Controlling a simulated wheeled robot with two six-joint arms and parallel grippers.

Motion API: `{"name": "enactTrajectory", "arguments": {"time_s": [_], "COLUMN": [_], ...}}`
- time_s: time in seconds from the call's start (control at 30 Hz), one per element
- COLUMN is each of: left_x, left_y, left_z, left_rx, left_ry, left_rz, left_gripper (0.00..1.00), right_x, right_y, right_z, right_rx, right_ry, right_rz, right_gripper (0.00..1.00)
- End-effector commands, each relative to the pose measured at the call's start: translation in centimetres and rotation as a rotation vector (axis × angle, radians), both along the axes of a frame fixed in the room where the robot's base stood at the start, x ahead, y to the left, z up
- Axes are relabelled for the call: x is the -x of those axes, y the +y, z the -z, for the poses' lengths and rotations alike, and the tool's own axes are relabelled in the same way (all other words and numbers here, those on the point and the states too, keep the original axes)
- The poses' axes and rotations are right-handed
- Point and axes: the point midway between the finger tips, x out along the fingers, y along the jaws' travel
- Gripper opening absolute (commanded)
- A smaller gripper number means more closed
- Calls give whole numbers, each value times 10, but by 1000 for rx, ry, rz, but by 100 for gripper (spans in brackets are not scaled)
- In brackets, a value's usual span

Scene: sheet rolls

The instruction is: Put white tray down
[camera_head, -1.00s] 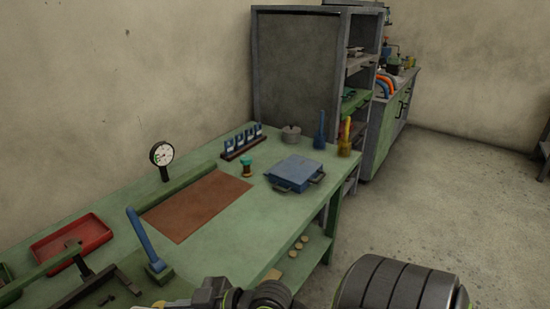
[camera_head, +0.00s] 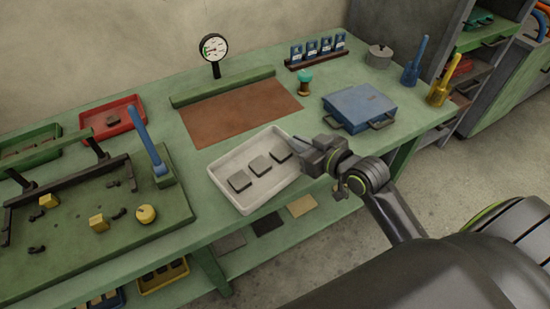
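The white tray (camera_head: 222,174) is in front of the brown mat, at the green table's front edge. It looks about level, and three dark grey square pieces (camera_head: 260,165) lie in it. I cannot tell whether its underside touches the table top. My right gripper (camera_head: 301,154) is at the tray's right end, with its fingers at the rim and seemingly closed on it. The fingertips are small and partly hidden. My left gripper is out of view.
A gauge on a stand (camera_head: 213,48) is behind the brown mat (camera_head: 240,112). A blue case (camera_head: 359,107) lies to the right. A green fixture board (camera_head: 75,235) with a blue handle (camera_head: 145,140) is to the left. A red tray (camera_head: 92,119) stands further back.

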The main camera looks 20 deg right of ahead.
Motion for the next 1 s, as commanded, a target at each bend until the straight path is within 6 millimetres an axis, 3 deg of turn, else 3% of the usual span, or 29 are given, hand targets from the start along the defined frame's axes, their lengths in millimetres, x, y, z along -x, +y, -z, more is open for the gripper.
{"name": "enactTrajectory", "arguments": {"time_s": [0.2,0.37,0.7,1.0], "left_x": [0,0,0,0], "left_y": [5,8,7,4], "left_z": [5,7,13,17], "left_rx": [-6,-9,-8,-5], "left_ry": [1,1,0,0], "left_rz": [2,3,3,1], "left_gripper": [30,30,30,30], "right_x": [-43,-56,-58,-58], "right_y": [-42,-57,-60,-59], "right_z": [-9,-13,41,70], "right_rx": [-12,-22,-28,-27], "right_ry": [-3,2,6,6], "right_rz": [132,182,193,192], "right_gripper": [0,0,0,0]}}
